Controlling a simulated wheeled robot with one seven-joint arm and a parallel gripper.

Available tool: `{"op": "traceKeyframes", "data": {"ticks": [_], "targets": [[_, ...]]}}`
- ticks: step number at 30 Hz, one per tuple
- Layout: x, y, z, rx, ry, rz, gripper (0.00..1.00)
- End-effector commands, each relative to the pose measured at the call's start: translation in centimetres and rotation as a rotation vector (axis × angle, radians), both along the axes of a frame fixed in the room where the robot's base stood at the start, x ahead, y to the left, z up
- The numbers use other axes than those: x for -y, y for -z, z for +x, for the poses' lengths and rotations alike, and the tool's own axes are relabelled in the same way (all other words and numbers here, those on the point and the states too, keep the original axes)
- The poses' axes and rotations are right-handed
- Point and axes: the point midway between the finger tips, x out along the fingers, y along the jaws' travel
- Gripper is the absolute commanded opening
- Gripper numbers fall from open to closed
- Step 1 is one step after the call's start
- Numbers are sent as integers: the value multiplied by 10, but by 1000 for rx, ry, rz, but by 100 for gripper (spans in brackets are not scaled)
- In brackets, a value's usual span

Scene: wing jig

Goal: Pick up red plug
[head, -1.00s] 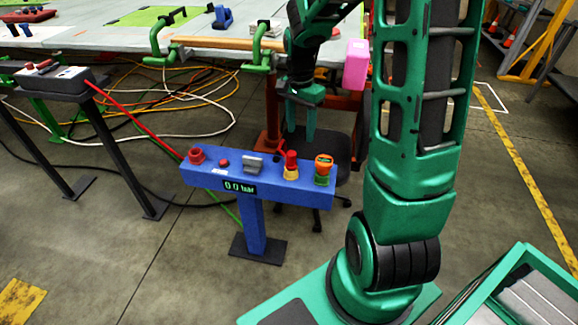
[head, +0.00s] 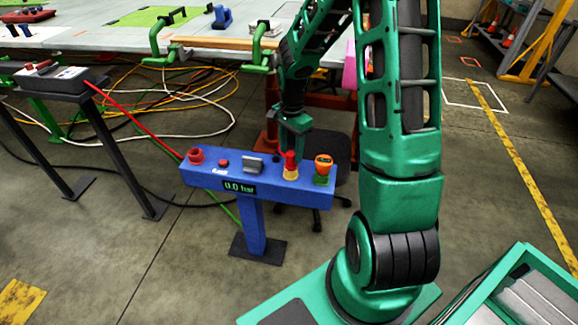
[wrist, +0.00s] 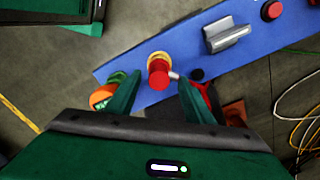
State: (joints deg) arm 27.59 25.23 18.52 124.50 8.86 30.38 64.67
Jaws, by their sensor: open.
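The red plug (head: 290,164) stands upright in a yellow collar on the blue control bar, right of its middle. In the wrist view the red plug (wrist: 158,72) shows from above, between the two green fingers. My gripper (head: 294,138) is just above and behind the plug in the head view. In the wrist view my gripper (wrist: 159,82) is open, with one finger on each side of the plug and visible gaps. I cannot tell how far the fingertips are above the plug.
The blue bar (head: 207,179) carries an orange knob (head: 323,165) right of the plug, a grey handle (head: 252,164) left of it, and a red button (head: 223,163). A display (head: 239,187) reads 0.0 bar. A workbench (head: 110,33) stands behind.

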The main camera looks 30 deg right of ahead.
Motion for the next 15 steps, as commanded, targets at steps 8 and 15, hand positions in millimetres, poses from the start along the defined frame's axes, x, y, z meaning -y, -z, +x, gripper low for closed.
{"op": "traceKeyframes", "data": {"ticks": [8, 15], "targets": [[-2, 29, -1, -1, -1, 1, 48], [-1, 30, -1, -1, -1, 0, 48]]}}
